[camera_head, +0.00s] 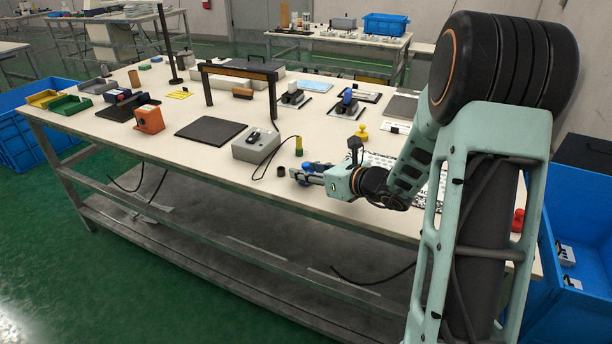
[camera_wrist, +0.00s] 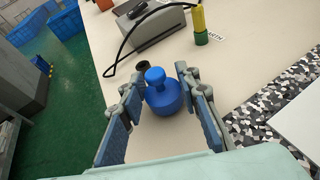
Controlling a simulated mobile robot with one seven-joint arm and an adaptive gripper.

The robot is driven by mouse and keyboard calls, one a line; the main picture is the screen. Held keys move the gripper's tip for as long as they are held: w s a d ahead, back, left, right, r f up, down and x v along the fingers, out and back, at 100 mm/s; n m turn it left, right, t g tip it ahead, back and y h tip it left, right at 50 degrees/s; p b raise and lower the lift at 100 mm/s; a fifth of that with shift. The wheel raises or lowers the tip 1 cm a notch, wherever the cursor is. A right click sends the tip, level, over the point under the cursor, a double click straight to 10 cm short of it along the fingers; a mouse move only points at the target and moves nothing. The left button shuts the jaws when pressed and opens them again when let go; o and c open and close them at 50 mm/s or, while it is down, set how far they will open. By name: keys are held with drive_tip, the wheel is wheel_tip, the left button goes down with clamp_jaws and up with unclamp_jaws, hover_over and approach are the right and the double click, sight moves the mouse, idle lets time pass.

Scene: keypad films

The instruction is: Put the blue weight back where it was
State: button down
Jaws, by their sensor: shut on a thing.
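The blue weight (camera_wrist: 163,98) has a round body with a knob on top. In the wrist view it is upright between the two pads of my gripper (camera_wrist: 158,88), which is shut on it. In the head view my gripper (camera_head: 304,179) is low over the front edge of the table, and the blue weight (camera_head: 307,167) shows partly behind its fingers. I cannot tell whether the weight touches the table top. A yellow weight (camera_head: 361,132) of similar shape stands farther back on the table.
A small dark cup (camera_head: 281,171) stands just left of my gripper. A grey box (camera_head: 256,147) with a black cable and a yellow-green post (camera_head: 299,146) are behind it. A speckled mat (camera_wrist: 275,105) lies to the right. A black arch (camera_head: 240,70) stands farther back.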

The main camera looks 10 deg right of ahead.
drive_tip(key=shift+f, duration=0.3)
drive_tip(key=shift+f, duration=0.15)
drive_tip(key=c, duration=1.4)
unclamp_jaws()
drive_tip(key=shift+c, duration=0.2)
drive_tip(key=shift+r, duration=0.25)
drive_tip(key=shift+s+d+r, duration=0.15)
drive_tip(key=shift+s+d, duration=0.05)
drive_tip(key=shift+s, duration=0.05)
drive_tip(key=p+v, duration=0.2)
drive_tip(key=v, duration=0.9)
drive_tip(key=shift+s, duration=0.2)
